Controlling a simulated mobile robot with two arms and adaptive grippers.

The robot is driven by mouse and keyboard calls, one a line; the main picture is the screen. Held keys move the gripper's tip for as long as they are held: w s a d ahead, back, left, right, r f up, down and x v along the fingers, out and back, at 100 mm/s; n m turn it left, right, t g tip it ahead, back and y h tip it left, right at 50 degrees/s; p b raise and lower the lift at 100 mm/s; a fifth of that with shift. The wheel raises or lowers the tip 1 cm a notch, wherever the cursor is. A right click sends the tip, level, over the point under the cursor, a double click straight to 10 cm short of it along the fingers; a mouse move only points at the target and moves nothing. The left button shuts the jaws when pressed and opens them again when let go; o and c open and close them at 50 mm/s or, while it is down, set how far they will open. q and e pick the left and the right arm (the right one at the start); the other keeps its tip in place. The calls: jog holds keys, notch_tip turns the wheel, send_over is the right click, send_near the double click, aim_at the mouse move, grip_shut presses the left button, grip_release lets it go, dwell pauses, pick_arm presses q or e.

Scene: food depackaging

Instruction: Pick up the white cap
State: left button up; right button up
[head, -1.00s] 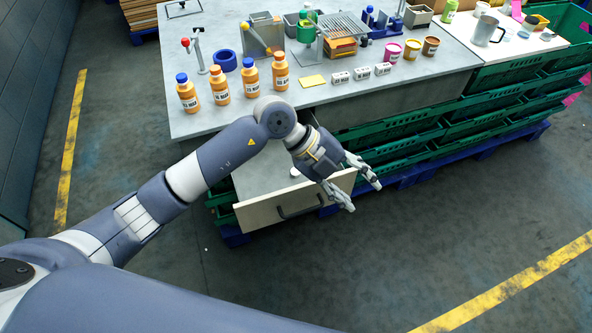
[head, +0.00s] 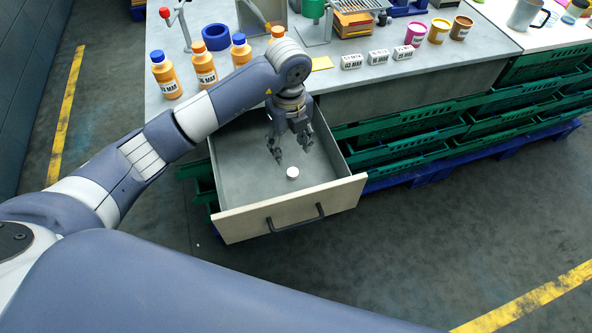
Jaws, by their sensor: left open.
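The white cap (head: 292,173) lies on the floor of the open drawer (head: 238,178), near its front panel. My left gripper (head: 292,155) points down over the drawer, just behind the cap in the picture. Its fingers are apart with nothing between them. The cap is in plain view and looks clear of the fingers. My right gripper does not show.
The drawer's front panel (head: 255,222) has a dark handle (head: 294,218). Orange bottles (head: 166,78) with blue or orange caps stand on the worktop (head: 340,88) above, beside my arm. Green crates (head: 420,140) are at the right. The rest of the drawer is empty.

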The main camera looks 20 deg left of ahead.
pick_arm(q)
send_over(293, 171)
jog(key=f, duration=0.6)
jog(key=shift+s+p, duration=0.35)
jog(key=shift+s, duration=0.05)
jog(key=f, duration=0.3)
jog(key=f+p, duration=0.1)
jog(key=f, duration=0.1)
jog(key=shift+w, duration=0.25)
jog(key=shift+w+f, duration=0.1)
jog(key=shift+f, duration=0.2)
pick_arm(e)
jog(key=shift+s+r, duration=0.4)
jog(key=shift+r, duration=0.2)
pick_arm(q)
jog(key=c, duration=0.8)
